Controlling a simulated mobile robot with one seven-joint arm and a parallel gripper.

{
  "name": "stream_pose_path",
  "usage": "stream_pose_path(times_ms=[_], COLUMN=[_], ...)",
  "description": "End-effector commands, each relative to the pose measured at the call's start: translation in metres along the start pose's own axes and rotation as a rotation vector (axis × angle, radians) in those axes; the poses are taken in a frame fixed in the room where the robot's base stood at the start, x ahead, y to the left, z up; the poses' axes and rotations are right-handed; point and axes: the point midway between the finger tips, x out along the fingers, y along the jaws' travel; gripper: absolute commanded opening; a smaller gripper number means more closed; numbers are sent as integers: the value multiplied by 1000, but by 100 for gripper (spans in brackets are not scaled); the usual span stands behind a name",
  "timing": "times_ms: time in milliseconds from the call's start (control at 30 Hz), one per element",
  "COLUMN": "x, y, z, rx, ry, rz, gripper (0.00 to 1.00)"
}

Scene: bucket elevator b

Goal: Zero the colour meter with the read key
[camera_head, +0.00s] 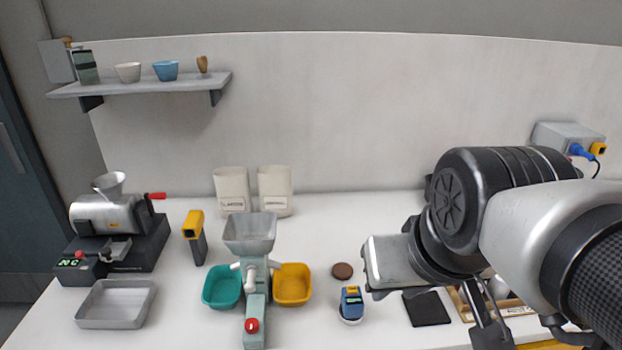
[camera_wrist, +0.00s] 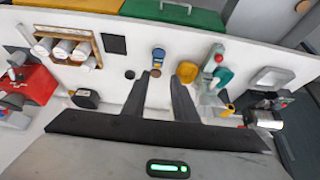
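The colour meter appears to be the small blue and yellow device (camera_head: 351,303), standing on a white round base right of the yellow tub. It also shows in the wrist view (camera_wrist: 158,55), beyond my fingertips. Its read key is too small to make out. My gripper (camera_wrist: 160,77) is open in the wrist view, with two dark fingers apart and nothing between them. The fingers point toward the meter and appear clear of it. In the head view my arm hangs over the right of the bench, and the fingertips are hard to make out.
A brown disc (camera_head: 342,271) lies behind the meter and a black pad (camera_head: 427,308) to its right. A mill (camera_head: 250,235) stands left, between a teal tub (camera_head: 222,287) and a yellow tub (camera_head: 292,284). A yellow handheld device (camera_head: 194,235) stands farther left.

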Motion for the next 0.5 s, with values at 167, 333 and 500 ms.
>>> stream_pose_path(times_ms=[167, 333, 500], x=[0, 0, 0], y=[0, 0, 0], z=[0, 0, 0], rx=[0, 0, 0], ry=[0, 1, 1], rz=[0, 0, 0], gripper=[0, 0, 0])
